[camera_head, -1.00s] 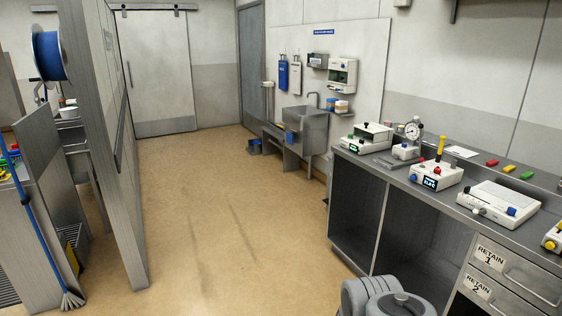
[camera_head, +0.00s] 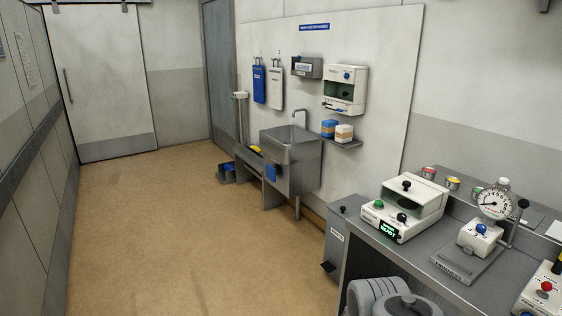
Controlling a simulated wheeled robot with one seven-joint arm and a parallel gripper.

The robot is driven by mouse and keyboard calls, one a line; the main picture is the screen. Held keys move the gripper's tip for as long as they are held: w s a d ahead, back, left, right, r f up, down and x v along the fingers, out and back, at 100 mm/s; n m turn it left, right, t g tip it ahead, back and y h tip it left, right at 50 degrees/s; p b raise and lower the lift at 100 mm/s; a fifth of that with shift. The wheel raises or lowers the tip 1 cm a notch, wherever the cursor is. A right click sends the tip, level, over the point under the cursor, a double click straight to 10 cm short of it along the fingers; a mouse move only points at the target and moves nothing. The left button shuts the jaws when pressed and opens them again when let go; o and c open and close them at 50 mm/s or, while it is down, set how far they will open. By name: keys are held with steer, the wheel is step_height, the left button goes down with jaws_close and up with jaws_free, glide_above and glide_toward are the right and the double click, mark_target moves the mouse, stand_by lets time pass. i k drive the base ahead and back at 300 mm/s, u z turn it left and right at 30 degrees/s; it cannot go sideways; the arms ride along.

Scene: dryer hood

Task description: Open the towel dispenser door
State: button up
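Two units hang on the white wall panel above the sink. One is a white unit (camera_head: 345,90) with a dark opening, a blue knob and a lower ledge. The other is a small grey box (camera_head: 306,67) with a label, just left of it. The labels are too small to read, so I cannot tell for sure which is the towel dispenser. No door on either visibly stands open. Both are well ahead of me. My gripper is out of view; only rounded grey parts of my arm show at the bottom.
The steel sink (camera_head: 291,155) stands below the panel, beside a shelf (camera_head: 345,142) with two small containers. A steel counter (camera_head: 430,255) with devices fills the right, with a grey bin (camera_head: 338,240) at its end. The brown floor (camera_head: 170,240) is open at left and centre.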

mark_target(335, 73)
steer(key=u, duration=0.15)
steer(key=i, duration=2.6)
steer(key=u, duration=0.45)
steer(key=i, duration=1.25)
steer(key=u, duration=0.05)
